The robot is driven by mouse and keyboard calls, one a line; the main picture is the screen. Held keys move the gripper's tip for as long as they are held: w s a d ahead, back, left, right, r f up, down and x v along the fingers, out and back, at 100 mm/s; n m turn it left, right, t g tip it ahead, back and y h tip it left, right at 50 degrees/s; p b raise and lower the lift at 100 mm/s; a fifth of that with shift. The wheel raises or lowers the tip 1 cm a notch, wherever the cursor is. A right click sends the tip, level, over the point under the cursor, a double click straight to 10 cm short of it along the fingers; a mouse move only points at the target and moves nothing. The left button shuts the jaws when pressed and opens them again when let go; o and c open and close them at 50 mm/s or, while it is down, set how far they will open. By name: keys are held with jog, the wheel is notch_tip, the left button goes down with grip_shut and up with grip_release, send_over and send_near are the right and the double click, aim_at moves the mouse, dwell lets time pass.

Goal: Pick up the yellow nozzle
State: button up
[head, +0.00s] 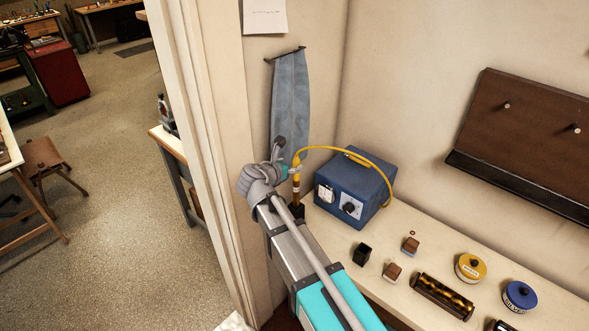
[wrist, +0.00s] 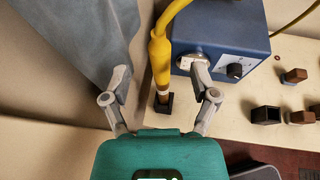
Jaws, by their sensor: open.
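The yellow nozzle (wrist: 160,60) stands upright with its lower tip in a small black holder (wrist: 163,104). A yellow hose runs from its top to the blue box. In the head view the nozzle (head: 296,187) shows just beyond my arm, partly covered by my gripper. My gripper (wrist: 160,78) is open, with one finger on each side of the nozzle in the wrist view. I see gaps on both sides and cannot tell how deep the nozzle lies between the fingers. My gripper also shows in the head view (head: 288,157).
The blue box (head: 355,188) with a dial stands right beside the nozzle, close to the right finger. A blue-grey cloth (head: 290,100) hangs on the wall behind. Small blocks, a yellow tin (head: 470,267) and a blue tin (head: 519,296) sit on the bench at right.

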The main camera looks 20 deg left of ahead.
aim_at(294, 163)
jog(key=b+x, duration=0.1)
jog(key=x, duration=0.3)
jog(key=shift+w+f+b, duration=0.1)
jog(key=shift+f+b, duration=0.1)
jog(key=shift+b, duration=0.2)
jog(key=shift+w+d+f, duration=0.1)
jog(key=shift+w, duration=0.35)
jog(key=shift+c, duration=0.3)
grip_shut()
